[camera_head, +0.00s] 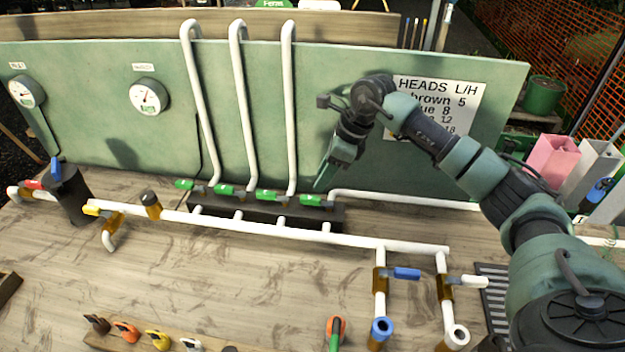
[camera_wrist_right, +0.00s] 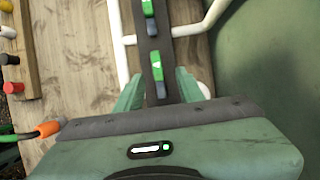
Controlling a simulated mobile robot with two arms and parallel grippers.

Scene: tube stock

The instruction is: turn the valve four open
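A row of green-handled valves sits on a dark rail in front of the green panel. The rightmost, valve four (camera_head: 312,200), has its green handle lying along the rail; a white pipe runs right from it. My right gripper (camera_head: 322,186) points down just above and behind this handle. In the right wrist view my gripper (camera_wrist_right: 157,88) has its fingers apart and empty. What appears to be the valve four handle (camera_wrist_right: 157,66) shows between and just beyond the fingertips, with no clear contact. My left gripper is not in view.
The neighbouring green valve (camera_head: 270,196) is close on the left. Upright white pipes (camera_head: 291,110) rise in front of the green panel (camera_head: 340,70). A white pipe (camera_head: 300,232) with blue- and white-handled valves crosses the bench in front.

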